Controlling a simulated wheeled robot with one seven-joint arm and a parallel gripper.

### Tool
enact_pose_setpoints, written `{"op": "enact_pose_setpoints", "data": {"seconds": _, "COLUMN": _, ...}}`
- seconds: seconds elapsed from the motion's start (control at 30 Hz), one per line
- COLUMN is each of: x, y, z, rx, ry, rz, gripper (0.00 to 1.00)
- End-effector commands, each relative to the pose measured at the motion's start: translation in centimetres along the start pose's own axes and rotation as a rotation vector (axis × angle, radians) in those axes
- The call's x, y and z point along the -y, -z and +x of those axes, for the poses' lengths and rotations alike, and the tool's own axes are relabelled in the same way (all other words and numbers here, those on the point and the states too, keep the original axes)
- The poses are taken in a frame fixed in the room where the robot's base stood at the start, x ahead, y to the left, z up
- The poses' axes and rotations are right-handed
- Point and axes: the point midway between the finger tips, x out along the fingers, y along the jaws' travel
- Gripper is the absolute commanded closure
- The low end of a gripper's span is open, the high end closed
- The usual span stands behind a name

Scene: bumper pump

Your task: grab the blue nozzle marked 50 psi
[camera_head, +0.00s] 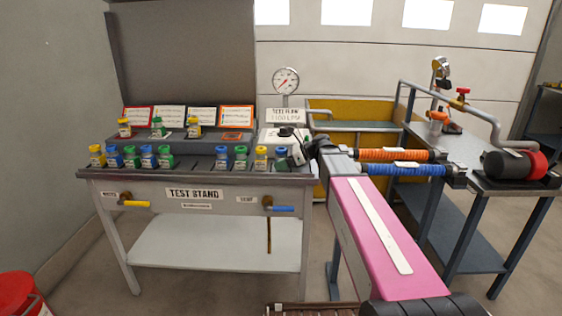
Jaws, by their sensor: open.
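The test stand (235,196) is on the left, with a row of small nozzles along its front. Blue nozzles stand at the left (114,156), left of centre (148,156), right of centre (222,157) and near the right end (281,154). Each has a small tag, too small to read, so I cannot tell which is marked 50 psi. My arm reaches in from the lower right. My gripper (296,152) is over the right end of the stand, close to the rightmost blue nozzle and partly covering that area. It is open; its fingers are hard to make out.
Green and yellow nozzles (261,157) stand among the blue ones, with several more on a raised step behind. Cards and a pressure gauge (285,81) are at the back. A workbench (470,152) with piping stands right. A red bucket (22,296) is lower left.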

Motion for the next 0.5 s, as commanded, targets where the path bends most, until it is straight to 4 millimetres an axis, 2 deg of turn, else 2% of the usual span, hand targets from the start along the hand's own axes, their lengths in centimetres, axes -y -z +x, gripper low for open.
{"op": "enact_pose_setpoints", "data": {"seconds": 0.07, "x": 0.01, "y": 0.0, "z": -0.03, "rx": 0.0, "ry": 0.0, "rz": 0.0, "gripper": 0.21}}
{"op": "enact_pose_setpoints", "data": {"seconds": 0.1, "x": 0.0, "y": 0.0, "z": -0.04, "rx": 0.0, "ry": 0.0, "rz": 0.0, "gripper": 0.25}}
{"op": "enact_pose_setpoints", "data": {"seconds": 0.27, "x": 0.0, "y": 0.0, "z": -0.05, "rx": 0.0, "ry": 0.0, "rz": 0.0, "gripper": 0.77}}
{"op": "enact_pose_setpoints", "data": {"seconds": 0.3, "x": 0.01, "y": 0.0, "z": -0.05, "rx": 0.0, "ry": 0.0, "rz": 0.0, "gripper": 0.82}}
{"op": "enact_pose_setpoints", "data": {"seconds": 0.5, "x": 0.01, "y": -0.03, "z": -0.07, "rx": 0.001, "ry": 0.0, "rz": 0.0, "gripper": 0.82}}
